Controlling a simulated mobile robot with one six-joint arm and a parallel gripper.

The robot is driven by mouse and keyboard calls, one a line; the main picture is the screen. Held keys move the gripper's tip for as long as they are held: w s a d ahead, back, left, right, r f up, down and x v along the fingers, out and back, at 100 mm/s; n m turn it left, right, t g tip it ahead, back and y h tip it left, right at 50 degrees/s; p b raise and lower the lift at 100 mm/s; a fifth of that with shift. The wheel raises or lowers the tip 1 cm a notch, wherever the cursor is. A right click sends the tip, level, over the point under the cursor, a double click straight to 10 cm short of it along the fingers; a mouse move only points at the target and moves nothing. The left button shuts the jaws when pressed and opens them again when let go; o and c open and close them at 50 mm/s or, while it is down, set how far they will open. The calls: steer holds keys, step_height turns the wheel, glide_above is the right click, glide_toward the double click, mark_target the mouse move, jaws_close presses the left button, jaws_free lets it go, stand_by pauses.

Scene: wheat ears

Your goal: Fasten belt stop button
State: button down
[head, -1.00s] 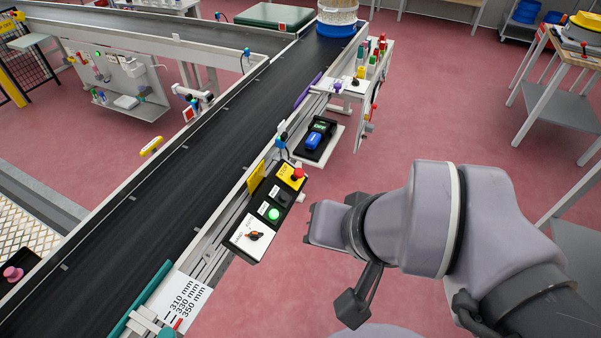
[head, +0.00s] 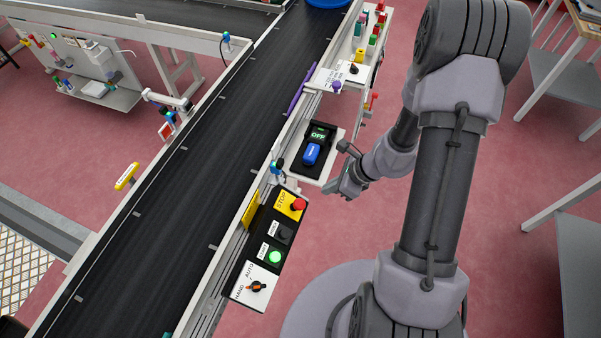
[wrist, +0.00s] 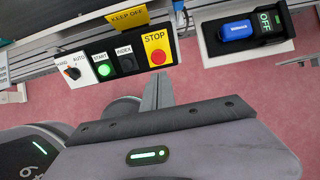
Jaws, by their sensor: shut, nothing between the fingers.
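The stop button (head: 298,204) is a red mushroom head on a yellow STOP plate, at the far end of the black control box (head: 246,271) on the belt's right side. It also shows in the wrist view (wrist: 158,57), upper middle. My gripper (head: 333,193) is right of the stop button in the head view, apart from it. In the wrist view my gripper's fingers (wrist: 158,88) are together and empty, just below the STOP plate. How high they are above the button is hard to tell.
The box also carries a black INDEX button (head: 284,233), a lit green START button (head: 275,257) and a HAND/AUTO selector (head: 257,287). A blue switch (head: 311,154) with an OFF sign sits on a shelf beyond. The belt (head: 180,190) is bare here.

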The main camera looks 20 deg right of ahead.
steer(key=b, duration=0.5)
glide_toward(300, 204)
steer(key=x, duration=0.7)
steer(key=shift+w+d, duration=0.1)
steer(key=shift+d, duration=0.05)
steer(key=b+x, duration=0.2)
steer(key=b, duration=0.1)
steer(key=shift+f, duration=0.1)
steer(key=shift+r+p, duration=0.3)
steer(key=shift+r, duration=0.05)
steer(key=p+v, duration=0.6)
steer(key=v, duration=0.8)
steer(key=shift+f, duration=0.1)
